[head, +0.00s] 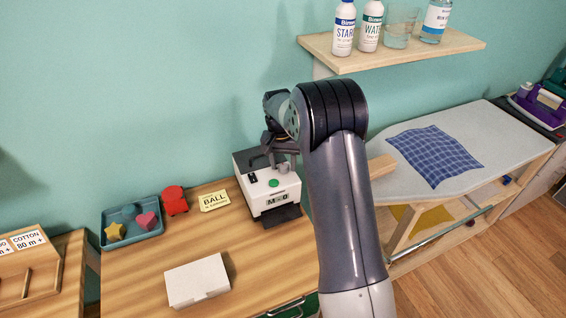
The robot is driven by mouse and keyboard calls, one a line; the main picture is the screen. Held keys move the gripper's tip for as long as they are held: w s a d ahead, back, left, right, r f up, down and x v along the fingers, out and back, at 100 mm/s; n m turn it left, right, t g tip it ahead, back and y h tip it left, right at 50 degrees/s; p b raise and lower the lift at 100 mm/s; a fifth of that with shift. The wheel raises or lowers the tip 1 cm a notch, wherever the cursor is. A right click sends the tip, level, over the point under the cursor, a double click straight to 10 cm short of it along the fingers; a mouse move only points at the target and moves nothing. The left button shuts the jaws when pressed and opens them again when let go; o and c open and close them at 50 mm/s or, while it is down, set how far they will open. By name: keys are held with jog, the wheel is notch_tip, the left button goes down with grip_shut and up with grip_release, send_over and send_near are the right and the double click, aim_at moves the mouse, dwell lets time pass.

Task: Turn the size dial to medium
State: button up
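A small white and dark machine (269,200) stands at the back of the wooden table. Its top carries a small grey knob (283,168), which looks like the size dial, a green button (274,183) and a black switch. A small display (277,198) on its front seems to show an M and other marks, too small to read surely. My gripper (272,157) is at the machine's top, just left of the knob. It is small, dark and partly hidden by my wrist. I cannot tell whether it touches the knob or how far its fingers are apart.
On the table (140,275) are a white box (197,281), a yellow "BALL" card (214,201), a red object (174,200) and a blue tray (132,239) with shapes. An ironing board (480,130) stands right. A shelf (395,50) with bottles hangs above.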

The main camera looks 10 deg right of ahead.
aim_at(281, 166)
jog(key=shift+o, duration=0.3)
notch_tip(281, 166, up, 11)
jog(key=b, duration=0.1)
jog(key=shift+w+a+f, duration=0.15)
jog(key=shift+a, duration=0.15)
jog(key=f, duration=0.7)
jog(key=f+p, duration=0.1)
jog(key=f, duration=0.3)
jog(key=shift+d, duration=0.3)
jog(key=shift+r, duration=0.1)
